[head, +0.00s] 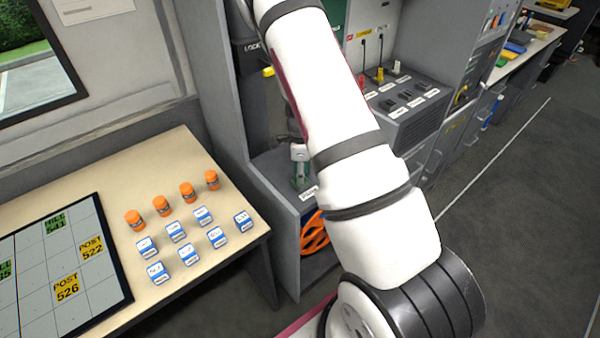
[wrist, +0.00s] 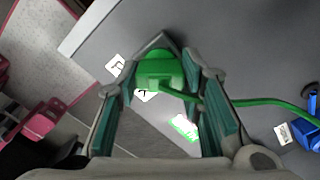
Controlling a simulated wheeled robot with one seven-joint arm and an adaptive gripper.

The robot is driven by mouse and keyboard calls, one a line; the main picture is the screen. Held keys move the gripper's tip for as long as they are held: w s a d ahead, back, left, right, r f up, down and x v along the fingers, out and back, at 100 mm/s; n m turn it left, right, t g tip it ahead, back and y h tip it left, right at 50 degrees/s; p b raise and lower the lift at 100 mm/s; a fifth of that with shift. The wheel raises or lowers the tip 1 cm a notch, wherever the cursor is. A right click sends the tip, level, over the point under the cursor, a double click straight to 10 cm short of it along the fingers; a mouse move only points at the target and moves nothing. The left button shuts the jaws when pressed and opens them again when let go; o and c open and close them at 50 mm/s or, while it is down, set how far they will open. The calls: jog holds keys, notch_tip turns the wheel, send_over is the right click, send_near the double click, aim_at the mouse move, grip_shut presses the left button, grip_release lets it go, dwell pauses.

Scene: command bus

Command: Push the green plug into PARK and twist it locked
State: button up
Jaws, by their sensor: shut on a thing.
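In the wrist view, the green plug (wrist: 158,70) sits between the fingertips of my gripper (wrist: 165,78), which is shut on it. A green cable (wrist: 255,102) runs from the plug to the right across a grey panel. The plug is against or just over this panel; I cannot tell whether it is seated in a socket. White labels lie around it, one of them green-edged (wrist: 184,128), but I cannot read PARK on any. In the head view, my arm hides most of the area behind it, and I cannot make out the plug.
A blue connector (wrist: 306,125) is at the wrist view's right edge. In the head view, a desk (head: 183,280) at left holds orange-capped bottles (head: 162,206), small blue-white boxes (head: 175,232) and a dark board (head: 108,262). A connector console (head: 405,105) stands behind my arm. The right-hand floor is clear.

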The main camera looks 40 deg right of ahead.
jog(key=shift+s+f, duration=0.1)
jog(key=shift+m+b, duration=0.5)
jog(key=shift+m, duration=0.5)
jog(key=o, duration=1.2)
jog(key=shift+o, duration=0.2)
